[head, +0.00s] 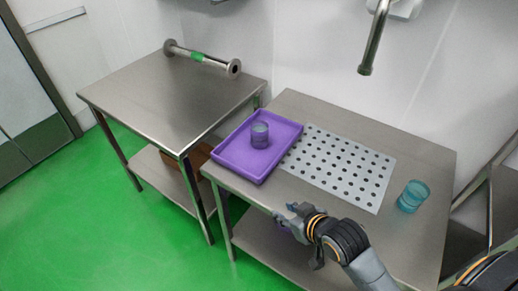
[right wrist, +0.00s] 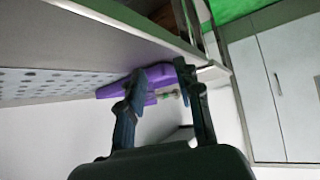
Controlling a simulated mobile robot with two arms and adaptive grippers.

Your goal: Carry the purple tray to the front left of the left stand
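The purple tray (head: 234,160) lies on the left end of the right stand (head: 290,112), and a bluish glass (head: 260,135) stands upright in it. The left stand (head: 150,105) has a bare steel top, including its front left part. My right gripper (head: 284,213) is at the front edge of the right stand, in front of the tray and apart from it. In the right wrist view its two fingers (right wrist: 160,72) are spread with a gap, and the tray (right wrist: 108,91) shows beyond them. My left gripper is not in view.
A perforated grey mat (head: 340,168) lies right of the tray. A teal glass (head: 413,196) stands at its right. A steel pipe with flanged ends (head: 215,63) lies at the back of the left stand. A tap (head: 372,45) hangs over the right stand. A narrow gap separates the stands.

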